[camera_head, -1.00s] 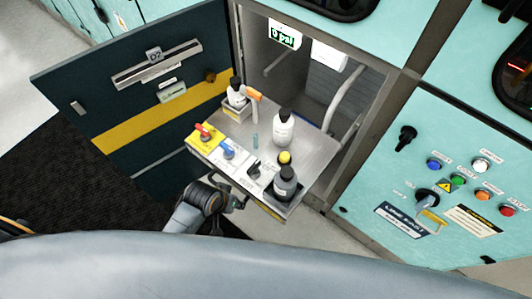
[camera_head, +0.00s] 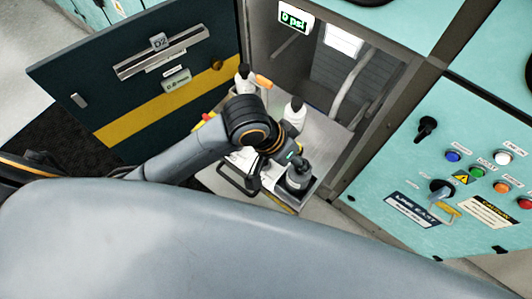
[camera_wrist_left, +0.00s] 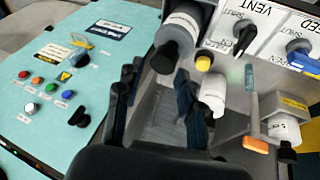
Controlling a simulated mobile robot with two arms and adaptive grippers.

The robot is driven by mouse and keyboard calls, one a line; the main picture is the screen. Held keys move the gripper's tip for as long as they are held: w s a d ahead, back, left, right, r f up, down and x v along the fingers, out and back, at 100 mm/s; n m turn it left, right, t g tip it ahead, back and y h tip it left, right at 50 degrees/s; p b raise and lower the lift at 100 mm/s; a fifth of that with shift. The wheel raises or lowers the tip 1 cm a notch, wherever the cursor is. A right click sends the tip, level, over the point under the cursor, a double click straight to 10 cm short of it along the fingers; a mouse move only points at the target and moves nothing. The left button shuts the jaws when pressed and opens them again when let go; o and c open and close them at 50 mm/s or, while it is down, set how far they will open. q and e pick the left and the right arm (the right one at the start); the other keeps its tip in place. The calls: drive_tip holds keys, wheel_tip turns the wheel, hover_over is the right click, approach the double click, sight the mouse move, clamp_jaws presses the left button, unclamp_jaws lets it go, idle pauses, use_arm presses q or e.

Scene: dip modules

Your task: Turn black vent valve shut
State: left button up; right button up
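The black vent valve (camera_wrist_left: 244,37) shows at the top right of the left wrist view, on a white plate with upside-down VENT and SHUT lettering. Its handle lies slanted along the plate; I cannot tell which mark it points to. In the head view my left wrist and gripper hide it. My left gripper (camera_wrist_left: 156,97) is open and empty, with both fingers apart, beside the grey bottle (camera_wrist_left: 181,32) and off to one side of the valve. My right gripper is not in view.
The blue feed valve (camera_wrist_left: 300,48) sits beside the vent valve. The gauge (camera_head: 294,17) reads 0 psi. A teal control panel (camera_head: 400,180) is at right.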

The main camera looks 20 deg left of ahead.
sight(265, 162)
use_arm(q)
drive_tip(key=shift+w+r+g, duration=0.15)
drive_tip(key=shift+w+g, duration=0.15)
drive_tip(key=shift+w, duration=0.1)
drive_tip(key=shift+w+a+y, duration=0.25)
drive_tip(key=shift+y, duration=0.35)
drive_tip(key=w+a+n+g+y, duration=0.2)
drive_tip(key=w+a+y, duration=0.15)
drive_tip(key=a, duration=0.45)
wheel_tip(265, 162, down, 13)
drive_tip(key=shift+s+a+f, duration=0.1)
drive_tip(key=shift+s+a, duration=0.05)
clamp_jaws()
